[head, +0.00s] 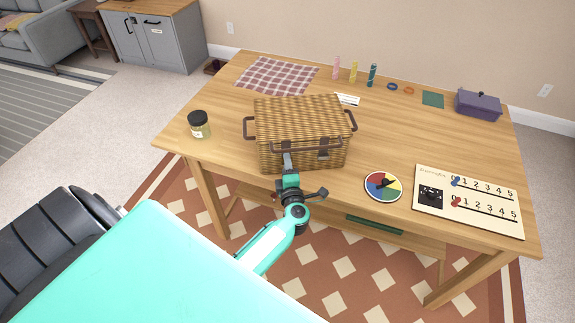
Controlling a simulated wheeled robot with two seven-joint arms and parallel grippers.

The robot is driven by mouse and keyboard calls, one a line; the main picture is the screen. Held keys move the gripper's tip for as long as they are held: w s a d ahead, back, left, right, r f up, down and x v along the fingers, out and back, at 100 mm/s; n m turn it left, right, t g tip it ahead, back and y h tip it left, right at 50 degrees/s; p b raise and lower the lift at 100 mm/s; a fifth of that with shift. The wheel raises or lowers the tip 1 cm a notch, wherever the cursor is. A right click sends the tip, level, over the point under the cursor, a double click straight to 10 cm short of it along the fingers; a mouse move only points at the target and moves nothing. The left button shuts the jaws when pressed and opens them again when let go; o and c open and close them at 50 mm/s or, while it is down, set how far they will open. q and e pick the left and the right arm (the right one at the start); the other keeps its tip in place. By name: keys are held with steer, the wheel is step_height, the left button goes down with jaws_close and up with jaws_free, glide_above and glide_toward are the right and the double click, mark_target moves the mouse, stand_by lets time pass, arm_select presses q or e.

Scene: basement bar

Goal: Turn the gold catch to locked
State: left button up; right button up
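A closed wicker basket (301,122) with brown side handles stands near the front edge of the wooden table. Its front has a carry handle (310,151) and dark strap-like fastenings, one (322,153) right of the middle. I cannot make out a gold catch or its position; the part behind my gripper is hidden. My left gripper (287,160) is at the basket's lower front, left of the middle, pointing toward it. I cannot tell whether it touches or how far its fingers are apart. My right gripper is not in view.
A jar (199,126) stands left of the basket. A colour dial (383,186) and a counting board (468,200) lie to the right. A checked cloth (277,76), several small bottles and a purple box (478,104) are at the back. Wood between basket and purple box is mostly clear.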

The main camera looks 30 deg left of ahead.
arm_select(q)
jaws_close()
